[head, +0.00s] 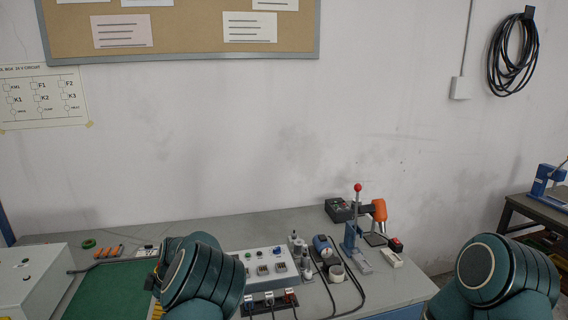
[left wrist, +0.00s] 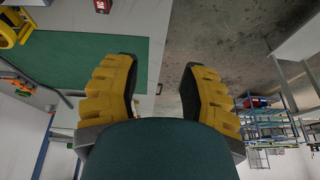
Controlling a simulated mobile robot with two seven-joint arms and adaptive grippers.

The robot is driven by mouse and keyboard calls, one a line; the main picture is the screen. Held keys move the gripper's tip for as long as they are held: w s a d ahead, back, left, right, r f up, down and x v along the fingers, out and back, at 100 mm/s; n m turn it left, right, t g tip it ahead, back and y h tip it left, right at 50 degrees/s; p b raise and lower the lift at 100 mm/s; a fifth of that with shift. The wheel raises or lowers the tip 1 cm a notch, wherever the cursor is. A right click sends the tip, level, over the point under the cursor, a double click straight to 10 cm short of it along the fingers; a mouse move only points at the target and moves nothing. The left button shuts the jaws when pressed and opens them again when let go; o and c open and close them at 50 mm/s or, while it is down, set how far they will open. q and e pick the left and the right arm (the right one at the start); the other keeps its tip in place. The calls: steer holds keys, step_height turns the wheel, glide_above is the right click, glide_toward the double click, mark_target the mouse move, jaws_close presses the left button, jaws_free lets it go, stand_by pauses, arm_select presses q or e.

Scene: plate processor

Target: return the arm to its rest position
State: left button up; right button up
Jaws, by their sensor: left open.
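My left gripper (left wrist: 157,85) shows in the left wrist view with its two yellow-padded fingers spread apart and nothing between them. In the head view the teal links of my left arm stand at the bottom, in front of the bench, and mostly hide that gripper; only bits of yellow show beside the links. In the head view my right arm's teal link is at the lower right, and my right gripper is out of the picture.
The workbench (head: 190,223) carries a green mat (head: 98,290), a white control panel (head: 262,262), a red-knobbed lever press (head: 352,240) and an orange tool (head: 379,210). A grey box (head: 28,280) stands at the left. A blue rack (left wrist: 270,125) stands beyond the floor.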

arm_select(q)
steer(key=s+d+f+m+h+b, duration=0.1)
steer(key=s+d+f+m+h, duration=0.1)
steer(key=s+f+m, duration=0.5)
steer(key=s+d+f+h+b, duration=0.1)
steer(key=s+d+f, duration=0.2)
steer(key=s+f, duration=0.55)
steer(key=s+d+m+t+h, duration=0.1)
steer(key=s+d+m, duration=0.2)
steer(key=d, duration=0.3)
steer(key=s+d+f+m+t+h+b, duration=0.1)
steer(key=s+d+m+h, duration=0.1)
steer(key=d, duration=0.4)
steer(key=s+d+m+t+h, duration=0.1)
steer(key=s+d+m+h, duration=0.1)
steer(key=s+d+m, duration=0.2)
steer(key=shift+s+d+f+m, duration=0.2)
steer(key=shift+d+f+m, duration=0.15)
steer(key=shift+d+m, duration=0.8)
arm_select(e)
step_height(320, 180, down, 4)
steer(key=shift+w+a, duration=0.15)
